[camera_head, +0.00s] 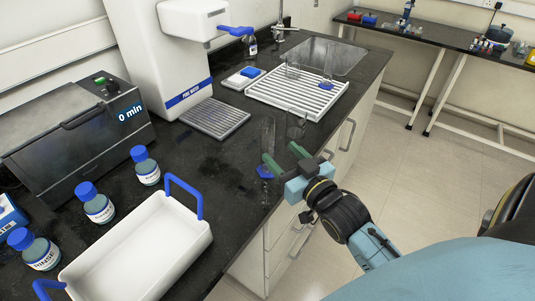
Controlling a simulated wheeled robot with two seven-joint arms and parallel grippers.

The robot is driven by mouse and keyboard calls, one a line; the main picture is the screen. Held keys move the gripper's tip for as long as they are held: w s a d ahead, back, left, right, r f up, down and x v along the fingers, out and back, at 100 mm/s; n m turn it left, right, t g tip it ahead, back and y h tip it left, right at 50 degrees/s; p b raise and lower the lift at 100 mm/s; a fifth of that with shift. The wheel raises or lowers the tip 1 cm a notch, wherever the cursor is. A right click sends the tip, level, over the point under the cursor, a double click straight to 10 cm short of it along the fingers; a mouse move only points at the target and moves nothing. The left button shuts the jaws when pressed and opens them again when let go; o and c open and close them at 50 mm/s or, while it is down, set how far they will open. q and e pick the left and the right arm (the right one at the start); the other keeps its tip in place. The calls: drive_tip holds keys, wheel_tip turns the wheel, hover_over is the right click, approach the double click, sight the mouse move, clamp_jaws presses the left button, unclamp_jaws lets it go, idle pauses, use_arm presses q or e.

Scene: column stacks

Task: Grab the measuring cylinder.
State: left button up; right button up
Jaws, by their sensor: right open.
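A clear measuring cylinder (267,135) with a blue foot (264,172) stands upright near the front edge of the dark counter. My right gripper (282,152) reaches in from the right with its two green fingers apart. The left-hand finger overlaps the lower part of the cylinder in the picture. I cannot tell whether it touches. A clear glass vessel (296,126) stands just right of the cylinder, behind the other finger. A second glass piece with a blue foot (327,85) stands on the white rack. My left gripper is not in view.
A white tray with blue handles (190,238) lies at the front left, with several blue-capped bottles (146,166) beside it. A white water dispenser (165,60) stands behind. The white draining rack (270,92) holds glassware before the sink. The dark counter between tray and cylinder is clear.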

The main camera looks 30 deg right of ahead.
sight(272, 148)
drive_tip(key=shift+w+a+f, duration=0.15)
drive_tip(key=shift+w, duration=1.45)
drive_tip(key=shift+w+a+f, duration=0.1)
drive_tip(key=shift+w, duration=1.45)
drive_tip(key=shift+c, duration=0.5)
drive_tip(key=c, duration=1)
